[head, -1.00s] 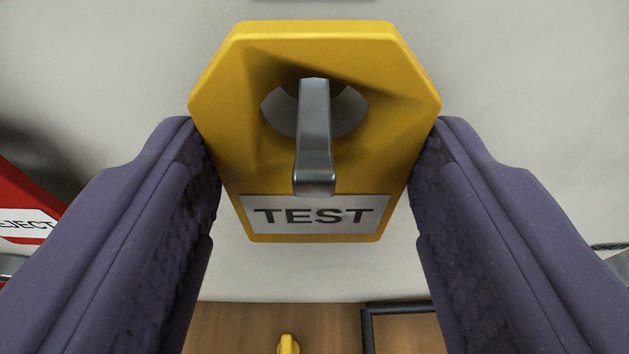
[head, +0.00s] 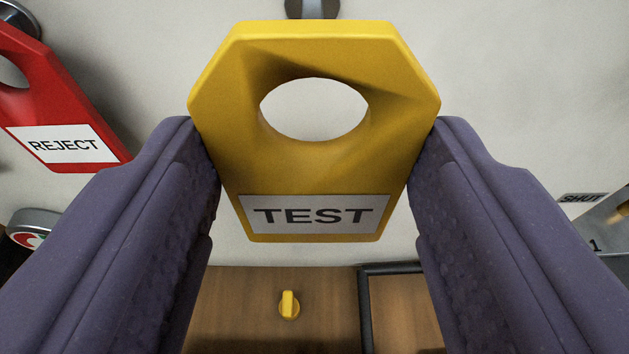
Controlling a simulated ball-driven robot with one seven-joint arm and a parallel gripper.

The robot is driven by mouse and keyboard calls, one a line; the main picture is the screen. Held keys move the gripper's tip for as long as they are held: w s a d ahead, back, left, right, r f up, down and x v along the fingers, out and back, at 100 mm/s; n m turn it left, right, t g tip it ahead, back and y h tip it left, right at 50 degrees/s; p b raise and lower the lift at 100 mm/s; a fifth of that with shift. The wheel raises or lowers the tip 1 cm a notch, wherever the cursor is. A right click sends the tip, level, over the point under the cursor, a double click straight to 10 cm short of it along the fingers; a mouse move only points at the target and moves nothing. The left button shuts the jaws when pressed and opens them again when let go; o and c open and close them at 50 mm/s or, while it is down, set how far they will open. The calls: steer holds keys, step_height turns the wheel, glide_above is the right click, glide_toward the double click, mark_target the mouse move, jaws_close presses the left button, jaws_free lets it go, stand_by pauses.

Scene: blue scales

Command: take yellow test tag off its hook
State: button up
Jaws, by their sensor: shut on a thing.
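The yellow test tag (head: 315,170) is in the middle of the head view, with a white TEST label and a round hole. My gripper (head: 315,150) is shut on its left and right edges with two purple padded fingers. The tag's hole is empty, and pale wall shows through it. The metal hook (head: 313,8) shows at the top edge of the view, above the tag and apart from it.
A red REJECT tag (head: 58,110) hangs at the left near a metal hook. A yellow knob (head: 289,305) and a dark frame (head: 365,310) are on the wooden surface below. A round metal-rimmed thing (head: 35,225) is at lower left, a SHUT label (head: 583,199) at right.

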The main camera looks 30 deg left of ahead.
mark_target(313, 180)
steer(key=shift+f+p+v, duration=0.2)
steer(key=shift+v, duration=0.65)
steer(key=shift+f+p+v, duration=0.15)
steer(key=shift+v, duration=0.65)
steer(key=shift+s, duration=0.1)
